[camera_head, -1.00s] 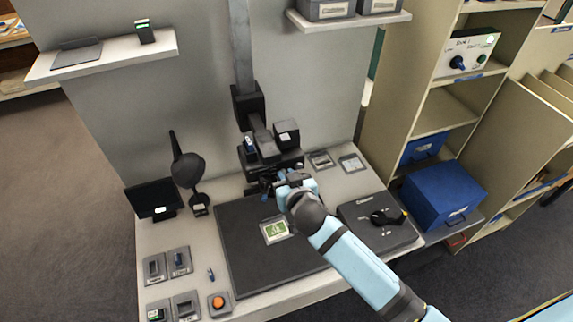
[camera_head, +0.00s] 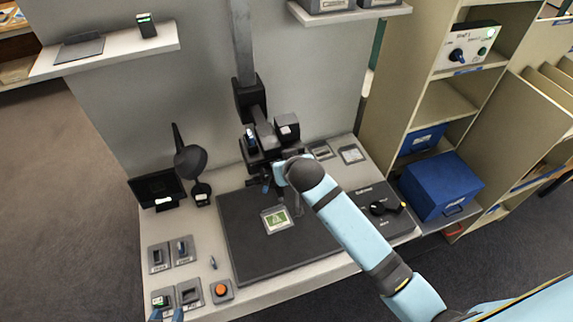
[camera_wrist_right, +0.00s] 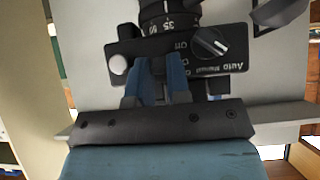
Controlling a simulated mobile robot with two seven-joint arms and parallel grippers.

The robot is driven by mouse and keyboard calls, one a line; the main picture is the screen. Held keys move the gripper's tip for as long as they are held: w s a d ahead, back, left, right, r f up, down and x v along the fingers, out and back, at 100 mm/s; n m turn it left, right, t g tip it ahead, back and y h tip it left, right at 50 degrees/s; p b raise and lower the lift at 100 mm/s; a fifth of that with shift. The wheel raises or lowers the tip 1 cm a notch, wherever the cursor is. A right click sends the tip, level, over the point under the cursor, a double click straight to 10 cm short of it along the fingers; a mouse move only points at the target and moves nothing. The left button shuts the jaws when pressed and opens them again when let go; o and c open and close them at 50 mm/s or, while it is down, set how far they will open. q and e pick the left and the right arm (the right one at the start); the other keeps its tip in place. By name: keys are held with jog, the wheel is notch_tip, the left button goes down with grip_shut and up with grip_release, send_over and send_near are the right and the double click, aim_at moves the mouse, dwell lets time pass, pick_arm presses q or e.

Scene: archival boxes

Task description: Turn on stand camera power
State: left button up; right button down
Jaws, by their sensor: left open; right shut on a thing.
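The black stand camera (camera_head: 262,142) hangs from a grey column above the dark mat. In the right wrist view its body shows a lens ring, a white button and a dial (camera_wrist_right: 210,43) marked Auto, Manual, On and Off. My right gripper (camera_wrist_right: 161,75) is at the camera's body, left of the dial, with its blue fingers close together and shut on a small part. The fingertips of my left gripper (camera_head: 167,314) show apart at the bottom left edge, by the lower switch panels (camera_head: 189,291).
A green-and-white card (camera_head: 276,219) lies on the dark mat (camera_head: 245,250). A black lamp (camera_head: 190,162) and a small screen (camera_head: 157,189) stand at left. A control box with a black knob (camera_head: 378,208) is at right. A blue box (camera_head: 440,187) sits on the shelving.

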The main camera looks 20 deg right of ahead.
jog(key=c, duration=1.1)
grip_release()
jog(key=b+v, duration=0.1)
jog(key=v, duration=1.2)
jog(key=shift+s+r+b, duration=0.3)
jog(key=shift+b, duration=0.1)
jog(key=s+d+f+n+y, duration=0.1)
jog(key=s+f, duration=0.4)
jog(key=f, duration=0.2)
jog(key=s+d+f, duration=0.1)
jog(key=s+f, duration=0.4)
jog(key=f, duration=0.3)
jog(key=s+d+f+n+t+y, duration=0.1)
jog(key=s+f, duration=0.3)
jog(key=f, duration=0.4)
jog(key=shift+s+d+f+n+y, duration=0.2)
jog(key=shift+s+f+n+y, duration=0.1)
jog(key=shift+s, duration=0.1)
